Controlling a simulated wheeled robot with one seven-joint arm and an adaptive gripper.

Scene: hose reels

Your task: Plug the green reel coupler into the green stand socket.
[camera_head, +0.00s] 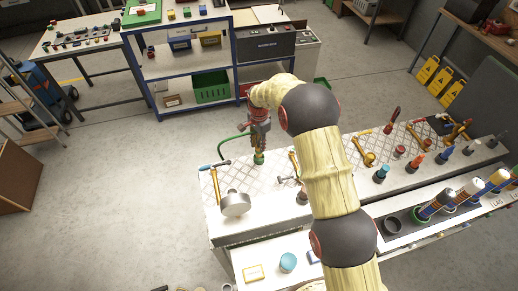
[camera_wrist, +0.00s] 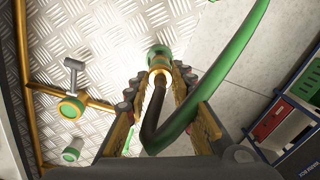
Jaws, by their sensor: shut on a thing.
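My gripper (camera_head: 260,137) points down over the left part of the bench. In the wrist view its two gold fingers (camera_wrist: 157,86) are closed around the green reel coupler, whose brassy body (camera_wrist: 159,65) shows between the fingertips. A dark stem runs back from it, and the green hose (camera_wrist: 225,72) curves past on the right. A green ring (camera_wrist: 159,51) lies at the coupler's far end. In the head view a green piece (camera_head: 259,158) stands on the bench directly under the gripper, probably the green stand socket. I cannot tell whether coupler and socket are joined or apart.
A brass pipe with a green-capped valve (camera_wrist: 71,107) lies left of the fingers in the wrist view. A round grey part (camera_head: 235,204) and several tools and bottles stand along the bench. A blue-framed shelf (camera_head: 187,82) stands behind. Open floor lies left.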

